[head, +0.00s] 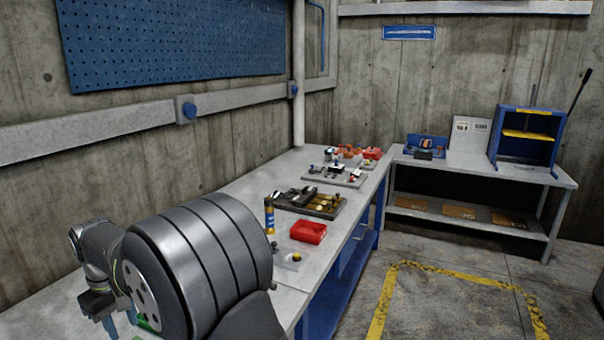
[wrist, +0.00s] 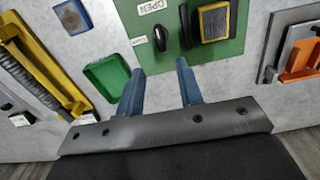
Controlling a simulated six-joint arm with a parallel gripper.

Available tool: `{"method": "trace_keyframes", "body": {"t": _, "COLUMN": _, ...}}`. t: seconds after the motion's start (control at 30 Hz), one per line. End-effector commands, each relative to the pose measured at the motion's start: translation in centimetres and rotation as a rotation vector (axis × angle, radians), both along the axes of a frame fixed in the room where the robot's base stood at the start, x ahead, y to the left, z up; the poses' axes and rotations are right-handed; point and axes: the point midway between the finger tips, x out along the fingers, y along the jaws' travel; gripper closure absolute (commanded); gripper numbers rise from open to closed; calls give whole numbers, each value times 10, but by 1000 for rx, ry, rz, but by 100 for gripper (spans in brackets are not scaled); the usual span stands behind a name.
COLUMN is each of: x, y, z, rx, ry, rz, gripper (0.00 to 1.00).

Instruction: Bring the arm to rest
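My arm stands at the lower left of the head view, partly hidden by a large grey ribbed drum-like body in front of it. My gripper (head: 121,322) points down there, low over the near end of the bench (head: 44,322). In the wrist view my gripper (wrist: 160,82) shows two blue fingers spread apart with nothing between them. Beyond the fingertips is a green panel (wrist: 226,48) with an "OPEN" label, a black knob (wrist: 159,38) and a yellow-framed dark block (wrist: 214,22). I cannot tell how far the fingertips are above the bench.
In the wrist view, a green tray (wrist: 107,77) and a yellow frame (wrist: 62,84) lie left, an orange piece (wrist: 300,58) right. In the head view, a red box (head: 308,232) and a dark tool tray (head: 310,203) stand farther along the bench. A blue press (head: 526,148) stands beyond.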

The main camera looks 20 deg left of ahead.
Motion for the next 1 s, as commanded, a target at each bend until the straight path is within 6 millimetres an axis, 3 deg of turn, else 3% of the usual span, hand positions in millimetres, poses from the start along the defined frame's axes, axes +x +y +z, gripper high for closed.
{"method": "trace_keyframes", "body": {"t": 0.53, "x": 0, "y": -1, "z": -112, "rx": -4, "ry": 1, "rz": 0, "gripper": 66}}
{"method": "trace_keyframes", "body": {"t": 0.63, "x": 0, "y": 1, "z": -105, "rx": 4, "ry": -1, "rz": 74, "gripper": 66}}
{"method": "trace_keyframes", "body": {"t": 1.0, "x": 0, "y": 1, "z": -27, "rx": 5, "ry": -1, "rz": 72, "gripper": 66}}
